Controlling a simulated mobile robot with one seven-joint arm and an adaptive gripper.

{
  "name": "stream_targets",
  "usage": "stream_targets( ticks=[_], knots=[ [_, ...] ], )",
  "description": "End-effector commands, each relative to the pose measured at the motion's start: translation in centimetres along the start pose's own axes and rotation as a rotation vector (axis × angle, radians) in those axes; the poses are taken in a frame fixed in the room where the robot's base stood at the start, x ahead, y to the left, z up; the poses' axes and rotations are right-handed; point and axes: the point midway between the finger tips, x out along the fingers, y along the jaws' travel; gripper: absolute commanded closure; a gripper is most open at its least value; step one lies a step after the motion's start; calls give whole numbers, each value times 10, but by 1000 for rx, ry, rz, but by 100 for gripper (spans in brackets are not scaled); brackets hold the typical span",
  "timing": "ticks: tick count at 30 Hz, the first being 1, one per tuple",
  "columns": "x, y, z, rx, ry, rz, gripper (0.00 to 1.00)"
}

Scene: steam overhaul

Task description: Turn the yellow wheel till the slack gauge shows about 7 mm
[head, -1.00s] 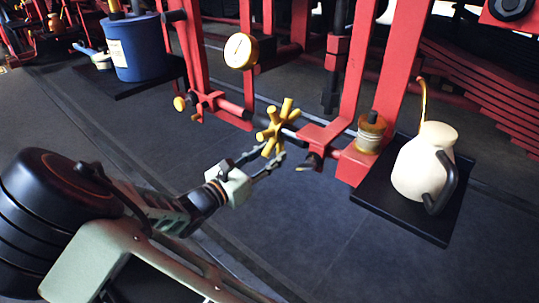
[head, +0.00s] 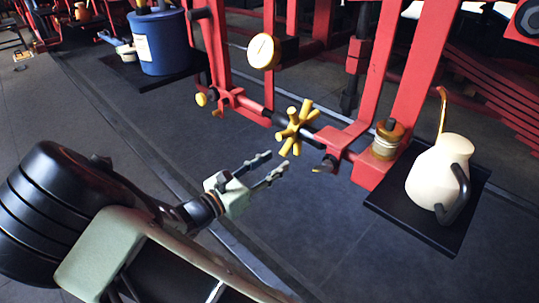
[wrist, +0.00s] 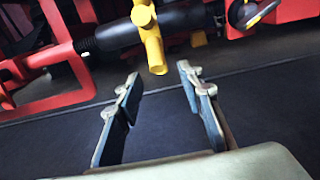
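The yellow wheel (head: 296,127) has several stubby spokes and sits on a dark shaft between red frame parts. It also shows at the top of the wrist view (wrist: 149,32). The slack gauge (head: 263,51) is a round dial with a pale face and brass rim, mounted above and left of the wheel; its reading is too small to tell. My gripper (head: 268,166) is open and empty, below and left of the wheel and apart from it. In the wrist view my two fingers (wrist: 158,88) are spread, with the wheel beyond their tips.
A cream jug (head: 438,173) with a dark handle stands on a black tray (head: 385,205) at the right. Red posts (head: 372,85) rise behind the wheel. The floor below it is clear.

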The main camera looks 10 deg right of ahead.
Motion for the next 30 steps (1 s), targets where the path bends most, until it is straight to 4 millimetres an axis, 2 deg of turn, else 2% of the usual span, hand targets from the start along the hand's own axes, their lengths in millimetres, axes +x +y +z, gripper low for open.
stream_targets(
  ticks=[1,9,14,20,30],
  knots=[
    [1,-2,10,-5,4,-6,65],
    [-10,-4,50,-15,6,-9,65],
    [-17,0,67,3,2,-1,65],
    [-14,1,70,11,-1,4,65],
    [24,1,69,10,0,3,65]
  ],
)
